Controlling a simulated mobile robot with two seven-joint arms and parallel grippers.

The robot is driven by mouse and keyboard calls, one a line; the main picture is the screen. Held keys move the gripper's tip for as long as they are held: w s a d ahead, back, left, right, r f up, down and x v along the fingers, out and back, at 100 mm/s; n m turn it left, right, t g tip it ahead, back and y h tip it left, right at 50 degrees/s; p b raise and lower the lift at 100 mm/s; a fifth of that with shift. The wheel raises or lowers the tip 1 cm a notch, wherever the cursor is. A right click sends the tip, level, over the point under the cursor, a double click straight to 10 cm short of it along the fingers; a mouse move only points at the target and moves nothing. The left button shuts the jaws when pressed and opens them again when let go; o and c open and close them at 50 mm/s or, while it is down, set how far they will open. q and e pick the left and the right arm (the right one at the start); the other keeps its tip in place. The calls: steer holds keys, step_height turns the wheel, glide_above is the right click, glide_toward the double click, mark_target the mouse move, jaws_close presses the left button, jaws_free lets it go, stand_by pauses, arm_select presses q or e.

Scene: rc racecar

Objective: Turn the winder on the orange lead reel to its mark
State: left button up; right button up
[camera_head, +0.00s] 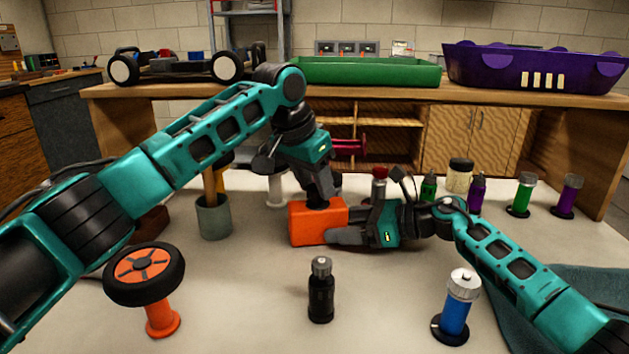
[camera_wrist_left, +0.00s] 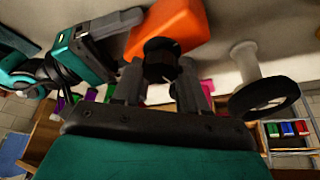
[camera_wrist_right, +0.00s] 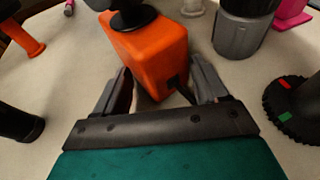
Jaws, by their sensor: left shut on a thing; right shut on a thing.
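The orange lead reel (camera_head: 305,225) is a boxy orange case on the table, in the middle of the head view. Its black winder (camera_wrist_left: 165,45) is a round knob on the case. It also shows at the top of the right wrist view (camera_wrist_right: 133,18). My left gripper (camera_head: 318,199) comes down from above, its fingers shut on the winder. My right gripper (camera_head: 352,222) comes in from the right and is shut on the orange case, one finger on each side in the right wrist view (camera_wrist_right: 155,90). A mark on the reel cannot be made out.
A black bottle (camera_head: 321,292), a blue-bodied container (camera_head: 455,312) and a wheel on an orange stand (camera_head: 145,275) stand in front. A grey cup (camera_head: 213,217) is left of the reel. Several small bottles stand behind right. A teal cloth (camera_head: 590,290) lies at right.

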arm_select(q)
steer(key=shift+d, duration=0.1)
steer(key=o, duration=1.1)
steer(key=v, duration=1.2)
steer(key=shift+s, duration=0.1)
